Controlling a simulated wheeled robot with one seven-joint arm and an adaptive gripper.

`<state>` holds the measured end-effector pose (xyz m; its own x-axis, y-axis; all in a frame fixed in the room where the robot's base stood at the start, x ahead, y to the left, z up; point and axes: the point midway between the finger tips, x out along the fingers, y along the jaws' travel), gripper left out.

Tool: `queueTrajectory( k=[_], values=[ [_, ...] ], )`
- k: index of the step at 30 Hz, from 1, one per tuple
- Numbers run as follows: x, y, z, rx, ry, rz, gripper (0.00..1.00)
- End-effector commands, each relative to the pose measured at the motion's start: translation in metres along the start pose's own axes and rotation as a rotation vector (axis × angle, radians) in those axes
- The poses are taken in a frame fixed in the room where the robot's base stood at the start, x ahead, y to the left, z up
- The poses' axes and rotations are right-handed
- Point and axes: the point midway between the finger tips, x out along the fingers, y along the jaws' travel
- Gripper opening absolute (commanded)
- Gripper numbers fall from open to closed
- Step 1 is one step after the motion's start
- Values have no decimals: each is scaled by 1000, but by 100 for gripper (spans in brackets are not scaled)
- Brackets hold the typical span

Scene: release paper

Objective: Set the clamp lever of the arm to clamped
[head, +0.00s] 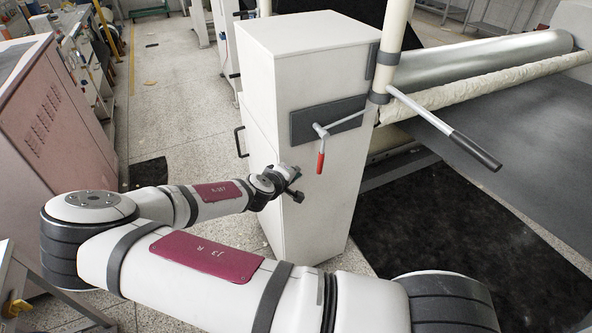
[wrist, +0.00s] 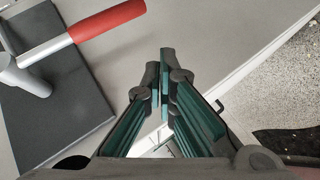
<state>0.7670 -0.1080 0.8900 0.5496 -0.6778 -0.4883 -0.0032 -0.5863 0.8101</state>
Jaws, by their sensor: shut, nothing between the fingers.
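The clamp lever has a red grip (head: 320,163) and hangs down from a silver hub (head: 320,130). It sits in front of a dark plate (head: 300,127) on the white cabinet. In the wrist view the red grip (wrist: 107,18) is at the upper left, with its silver shank running down-left to the hub (wrist: 22,78). My gripper (head: 297,195) is low in front of the cabinet, below and left of the red grip and apart from it. In the wrist view my gripper (wrist: 160,65) is shut and empty, its fingers pointing toward the cabinet face.
The white cabinet (head: 320,210) stands upright with a dark side handle (head: 240,142). A silver rod with a black grip (head: 474,150) juts out from a cream post (head: 392,40) at the right. A roller machine (head: 480,60) lies behind. Open floor (head: 190,90) is to the left.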

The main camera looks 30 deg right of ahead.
Motion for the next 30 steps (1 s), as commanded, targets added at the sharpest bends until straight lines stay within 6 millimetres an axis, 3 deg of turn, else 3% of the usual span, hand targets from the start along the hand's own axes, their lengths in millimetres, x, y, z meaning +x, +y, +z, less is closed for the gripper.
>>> queueTrajectory(
  k=[15,30],
  values=[
    [-64,-32,5,-1,1,1,0],
    [-76,-37,7,2,-2,2,0]
  ],
)
